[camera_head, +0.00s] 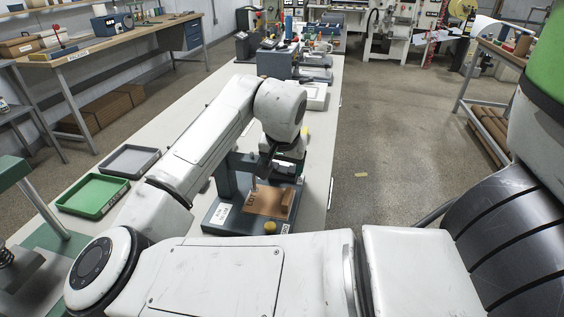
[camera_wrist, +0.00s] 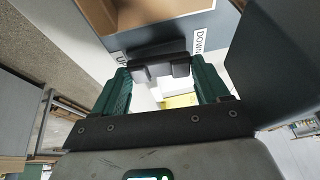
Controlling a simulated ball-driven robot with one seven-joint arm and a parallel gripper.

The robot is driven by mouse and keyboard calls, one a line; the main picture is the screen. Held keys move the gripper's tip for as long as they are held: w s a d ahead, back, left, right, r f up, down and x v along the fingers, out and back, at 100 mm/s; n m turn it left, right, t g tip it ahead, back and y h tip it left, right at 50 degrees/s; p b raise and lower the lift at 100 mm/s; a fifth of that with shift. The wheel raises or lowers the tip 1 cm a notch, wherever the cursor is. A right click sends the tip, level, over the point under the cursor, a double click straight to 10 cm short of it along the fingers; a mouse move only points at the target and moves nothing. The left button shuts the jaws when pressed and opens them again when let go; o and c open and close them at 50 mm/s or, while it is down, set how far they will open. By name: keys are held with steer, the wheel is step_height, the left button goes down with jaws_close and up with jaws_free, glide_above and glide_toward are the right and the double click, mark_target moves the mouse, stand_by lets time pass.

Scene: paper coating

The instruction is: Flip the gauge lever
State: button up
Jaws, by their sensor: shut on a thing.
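The dark gauge lever (camera_wrist: 152,49) shows between these labels, largely hidden by my fingertips. My gripper (camera_wrist: 161,70), with green fingers and dark tips, is shut on the lever. In the head view my gripper (camera_head: 270,168) is over the gauge, its tips mostly hidden by the wrist.
A green tray (camera_head: 93,213) and a grey tray (camera_head: 107,165) lie at the left of the bench. Machines and boxes stand farther along the bench. The floor aisle (camera_head: 370,160) at the right is clear.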

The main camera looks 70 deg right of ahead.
steer(key=shift+s+t, duration=0.3)
steer(key=shift+t, duration=0.6)
steer(key=o, duration=1.1)
steer(key=shift+c, duration=0.2)
steer(key=p+v, duration=0.1)
steer(key=v, duration=0.9)
steer(key=shift+r+p, duration=0.35)
steer(key=shift+a, duration=0.1)
